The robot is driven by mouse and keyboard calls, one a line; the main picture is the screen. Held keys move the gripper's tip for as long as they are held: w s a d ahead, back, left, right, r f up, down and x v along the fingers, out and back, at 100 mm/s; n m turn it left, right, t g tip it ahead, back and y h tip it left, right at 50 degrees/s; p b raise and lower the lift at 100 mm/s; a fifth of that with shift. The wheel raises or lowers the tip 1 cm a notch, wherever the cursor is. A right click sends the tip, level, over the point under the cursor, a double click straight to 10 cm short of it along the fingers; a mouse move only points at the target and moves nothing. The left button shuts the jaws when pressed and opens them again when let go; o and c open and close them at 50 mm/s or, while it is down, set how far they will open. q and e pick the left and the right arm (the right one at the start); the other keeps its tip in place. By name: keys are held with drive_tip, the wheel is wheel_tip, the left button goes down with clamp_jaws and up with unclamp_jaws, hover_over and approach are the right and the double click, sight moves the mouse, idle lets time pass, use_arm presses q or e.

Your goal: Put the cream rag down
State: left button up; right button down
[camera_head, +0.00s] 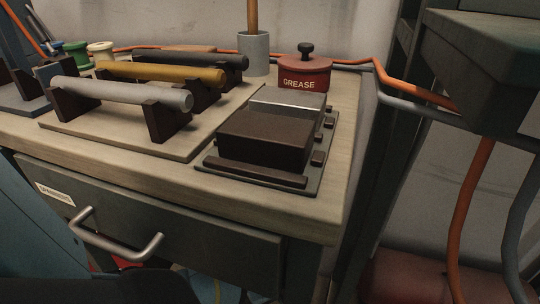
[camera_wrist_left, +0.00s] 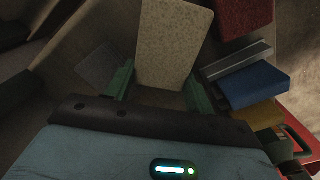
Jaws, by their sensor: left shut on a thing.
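The cream rag (camera_wrist_left: 172,42) shows in the left wrist view as a flat, speckled, pale rectangle. My left gripper (camera_wrist_left: 159,88) is shut on the near end of the rag, with a green finger on each side. The rag extends away from the gripper; what lies directly under it is hard to tell. The head view shows neither the rag nor my left gripper clearly. My right gripper is not in view.
The wrist view shows a dark red block (camera_wrist_left: 245,16), a blue block (camera_wrist_left: 256,85) and a yellow block (camera_wrist_left: 258,116) at right. The head view shows a workbench (camera_head: 335,190) with rollers on stands, a dark box on a tray, a red grease pot (camera_head: 304,76) and a drawer (camera_head: 190,215).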

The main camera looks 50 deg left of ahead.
use_arm(q)
wheel_tip(320, 180, down, 3)
drive_tip(key=shift+r+b, duration=0.1)
drive_tip(key=shift+b, duration=0.45)
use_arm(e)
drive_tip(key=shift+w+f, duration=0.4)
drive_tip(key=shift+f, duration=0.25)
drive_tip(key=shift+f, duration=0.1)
use_arm(q)
drive_tip(key=shift+f, duration=0.2)
drive_tip(key=o, duration=0.8)
drive_tip(key=shift+o, duration=1.4)
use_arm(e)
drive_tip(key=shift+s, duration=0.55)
